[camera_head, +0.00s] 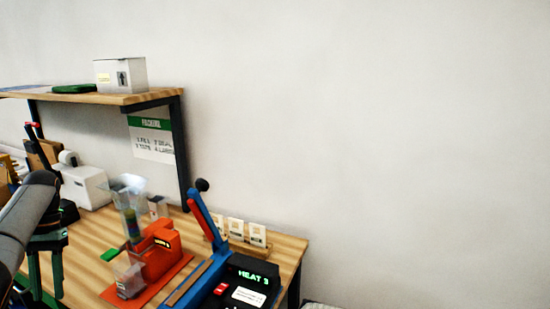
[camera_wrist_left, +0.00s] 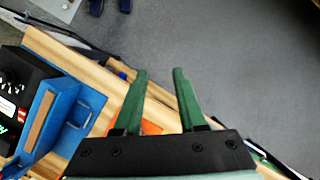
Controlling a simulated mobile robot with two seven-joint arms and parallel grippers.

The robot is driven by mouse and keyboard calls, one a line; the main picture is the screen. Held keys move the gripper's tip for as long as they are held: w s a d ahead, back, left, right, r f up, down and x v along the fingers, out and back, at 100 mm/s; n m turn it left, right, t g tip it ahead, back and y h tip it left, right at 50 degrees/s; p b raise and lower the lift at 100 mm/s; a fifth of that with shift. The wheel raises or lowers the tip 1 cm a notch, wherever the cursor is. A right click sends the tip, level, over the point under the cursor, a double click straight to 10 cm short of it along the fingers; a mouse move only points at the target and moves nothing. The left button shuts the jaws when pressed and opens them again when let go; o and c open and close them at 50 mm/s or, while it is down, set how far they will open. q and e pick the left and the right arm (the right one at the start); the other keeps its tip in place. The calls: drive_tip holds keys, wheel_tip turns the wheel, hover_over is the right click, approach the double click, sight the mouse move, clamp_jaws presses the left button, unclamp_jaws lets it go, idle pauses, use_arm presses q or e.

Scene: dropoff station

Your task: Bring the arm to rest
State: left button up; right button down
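My left gripper (camera_head: 46,286) is at the left of the head view, with its green fingers pointing down over the left part of the wooden bench (camera_head: 90,240). The left wrist view shows the same gripper (camera_wrist_left: 161,72) with its two fingers apart. Nothing is held between them; the bench edge and grey floor show behind. My arm comes in from the left edge of the head view. My right gripper is in neither view.
An orange device (camera_head: 160,250) with a clear tube stands right of the gripper. A blue and black heat sealer (camera_head: 250,275) with a raised lever stands at the bench's right end. A shelf (camera_head: 130,98) bears a white box (camera_head: 120,75). A white machine (camera_head: 85,187) stands behind.

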use_arm(q)
drive_tip(key=a+f+m+t+y, duration=0.1)
drive_tip(key=a+f+y, duration=0.1)
drive_tip(key=f, duration=0.7)
drive_tip(key=a+f+m+t+y, duration=0.2)
drive_tip(key=f+y, duration=0.1)
drive_tip(key=f, duration=0.7)
drive_tip(key=s+d+f+m+t, duration=0.2)
drive_tip(key=d+f, duration=0.1)
drive_tip(key=f, duration=0.3)
drive_tip(key=s+d+f+m+t, duration=0.2)
drive_tip(key=d+f, duration=0.1)
drive_tip(key=f, duration=0.4)
drive_tip(key=s+d+r+m+t+h, duration=0.1)
drive_tip(key=s+d+m+t+h, duration=0.4)
drive_tip(key=s+d, duration=1.25)
drive_tip(key=w+d+r+n+t+h, duration=0.1)
drive_tip(key=d+n, duration=0.5)
drive_tip(key=d, duration=0.7)
drive_tip(key=shift+w+d+t+h, duration=0.3)
drive_tip(key=shift+d+h, duration=0.1)
